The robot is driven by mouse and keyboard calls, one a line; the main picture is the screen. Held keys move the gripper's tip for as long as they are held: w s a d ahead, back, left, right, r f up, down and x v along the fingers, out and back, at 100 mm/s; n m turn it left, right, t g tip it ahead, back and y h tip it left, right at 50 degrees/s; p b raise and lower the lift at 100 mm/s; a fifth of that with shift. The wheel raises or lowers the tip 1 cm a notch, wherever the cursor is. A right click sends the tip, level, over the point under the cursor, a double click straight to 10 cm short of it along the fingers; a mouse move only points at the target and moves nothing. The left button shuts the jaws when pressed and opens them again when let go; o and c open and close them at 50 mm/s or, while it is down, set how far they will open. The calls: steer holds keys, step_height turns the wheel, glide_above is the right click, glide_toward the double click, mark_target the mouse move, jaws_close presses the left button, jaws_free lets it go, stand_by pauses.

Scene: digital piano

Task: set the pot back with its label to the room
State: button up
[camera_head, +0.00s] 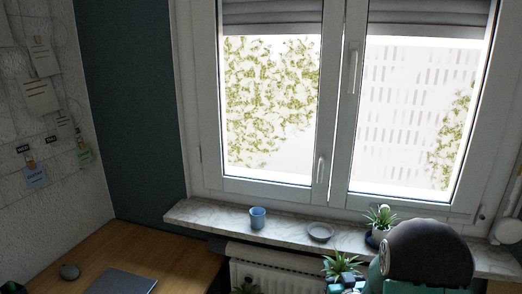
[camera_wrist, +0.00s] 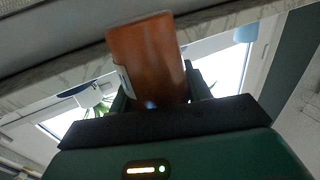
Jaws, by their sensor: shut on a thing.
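My gripper (camera_wrist: 158,92) is shut on an orange-brown pot (camera_wrist: 148,55), with a finger on either side of it. The wrist view is roughly upside down. A white label (camera_wrist: 122,80) shows edge-on at the pot's left side there; its print cannot be read. In the head view, a green spiky plant (camera_head: 341,264) rises just above my teal gripper parts at the bottom, in front of the sill; the held pot's body is hidden there. An empty grey saucer (camera_head: 320,232) lies on the marble windowsill (camera_head: 285,229), apart from the held pot.
A blue cup (camera_head: 257,218) stands left of the saucer. A white-potted plant (camera_head: 381,222) stands to its right, partly behind my dark arm link. A radiator (camera_head: 275,270) is below the sill. The wooden desk (camera_head: 180,262) is at left. The window is closed.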

steer(key=s+a+f, duration=0.2)
steer(key=a+f, duration=0.1)
steer(key=f, duration=0.5)
steer(key=s+a+f+h, duration=0.1)
steer(key=s+a+f, duration=0.2)
steer(key=f, duration=0.4)
steer(key=shift+s+a+f+m, duration=0.2)
steer(key=shift+a+f+m, duration=0.2)
steer(key=shift+a, duration=0.4)
